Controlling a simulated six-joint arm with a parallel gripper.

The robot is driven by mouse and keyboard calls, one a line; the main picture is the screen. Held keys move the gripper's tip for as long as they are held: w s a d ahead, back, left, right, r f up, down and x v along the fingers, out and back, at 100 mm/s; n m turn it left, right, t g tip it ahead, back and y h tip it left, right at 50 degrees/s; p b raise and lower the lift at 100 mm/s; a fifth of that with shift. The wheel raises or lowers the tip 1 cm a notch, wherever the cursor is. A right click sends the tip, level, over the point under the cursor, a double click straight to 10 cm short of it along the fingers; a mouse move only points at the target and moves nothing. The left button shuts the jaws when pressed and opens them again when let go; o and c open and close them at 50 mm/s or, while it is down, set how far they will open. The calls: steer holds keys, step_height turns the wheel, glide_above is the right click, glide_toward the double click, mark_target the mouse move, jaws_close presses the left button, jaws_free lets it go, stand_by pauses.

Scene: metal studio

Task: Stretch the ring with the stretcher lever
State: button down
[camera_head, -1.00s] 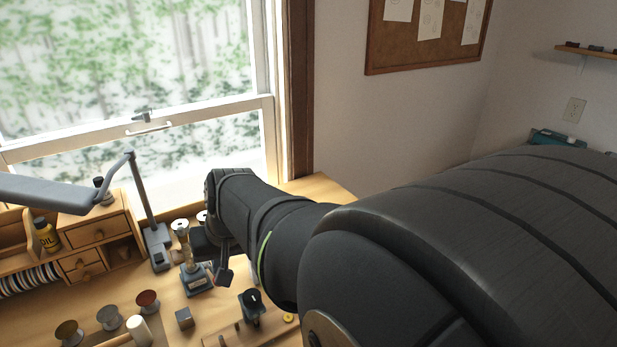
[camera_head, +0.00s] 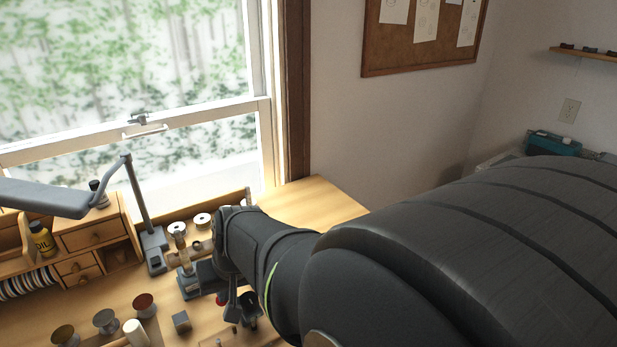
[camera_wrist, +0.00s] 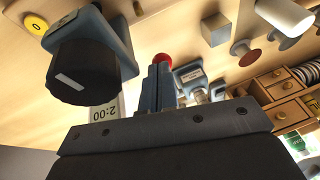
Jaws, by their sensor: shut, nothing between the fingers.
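The ring stretcher (camera_head: 187,284) stands on the bench with a blue-grey base and an upright metal column. My arm partly covers it in the head view. In the wrist view its labelled base (camera_wrist: 188,73) shows just right of my fingers. A red ball knob (camera_wrist: 163,60), which looks like the lever's end, sits just beyond my fingertips; it also shows in the head view (camera_head: 221,300). My gripper (camera_wrist: 157,68) is shut and empty, close beside the knob. I cannot tell whether they touch. I cannot make out the ring.
A blue-grey device with a black knob (camera_wrist: 82,72) stands close left of my fingers in the wrist view. A metal cube (camera_head: 181,321), several spools (camera_head: 144,304), a lamp (camera_head: 147,215) and wooden drawers (camera_head: 88,236) are around. The bench's back right (camera_head: 315,200) is clear.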

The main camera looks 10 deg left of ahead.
steer(key=v, duration=0.8)
steer(key=d+v, duration=0.1)
steer(key=v, duration=0.3)
steer(key=shift+s+d, duration=0.15)
steer(key=shift+s, duration=0.15)
steer(key=c, duration=1.8)
jaws_free()
steer(key=shift+r, duration=0.25)
steer(key=shift+c, duration=0.2)
steer(key=shift+o, duration=1.4)
steer(key=shift+w+a+r+n+y, duration=0.3)
steer(key=shift+w+a+r+y, duration=0.15)
steer(key=shift+w+r, duration=0.2)
steer(key=x, duration=1.7)
steer(key=shift+w+a+f, duration=0.1)
steer(key=shift+w+f, duration=0.15)
jaws_close()
